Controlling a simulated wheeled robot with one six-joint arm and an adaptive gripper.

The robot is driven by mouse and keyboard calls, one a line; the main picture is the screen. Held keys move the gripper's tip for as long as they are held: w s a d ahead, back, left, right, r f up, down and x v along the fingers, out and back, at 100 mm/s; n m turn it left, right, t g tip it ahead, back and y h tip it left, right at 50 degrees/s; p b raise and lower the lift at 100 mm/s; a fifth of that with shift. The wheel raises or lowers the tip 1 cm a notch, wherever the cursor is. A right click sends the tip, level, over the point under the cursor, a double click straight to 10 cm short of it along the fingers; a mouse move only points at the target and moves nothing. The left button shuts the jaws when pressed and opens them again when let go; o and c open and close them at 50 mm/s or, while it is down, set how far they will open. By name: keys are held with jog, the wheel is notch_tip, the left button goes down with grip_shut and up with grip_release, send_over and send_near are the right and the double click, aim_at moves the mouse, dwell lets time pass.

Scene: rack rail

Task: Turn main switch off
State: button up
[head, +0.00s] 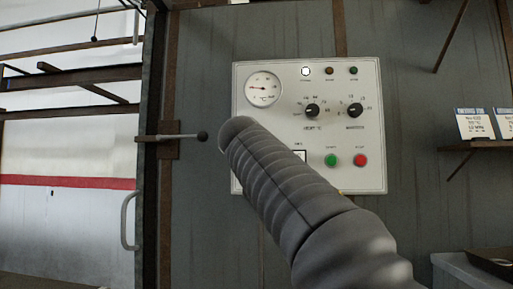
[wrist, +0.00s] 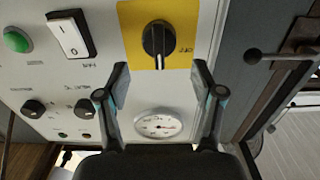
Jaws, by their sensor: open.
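The main switch (wrist: 158,38) is a black rotary knob on a yellow plate (wrist: 132,22), at the top of the wrist view. Its white mark points down in that picture, toward the gauge, while an "OFF" label stands to its right. My gripper (wrist: 160,80) is open and empty. Its two fingers are spread to either side, below the knob in the picture and not around it. In the head view, my arm covers the lower left of the white control panel (head: 285,70), so the main switch and my fingers are hidden there.
A round gauge (head: 263,89), two black knobs (head: 312,110) (head: 355,110), a green button (head: 331,160) and a red button (head: 361,160) share the panel. A white rocker switch (wrist: 70,35) is near the main switch. A ball-ended lever (head: 180,136) sticks out left of the panel.

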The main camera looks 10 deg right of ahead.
jog(key=shift+p+x, duration=0.45)
jog(key=shift+x, duration=1.55)
jog(key=c, duration=1.1)
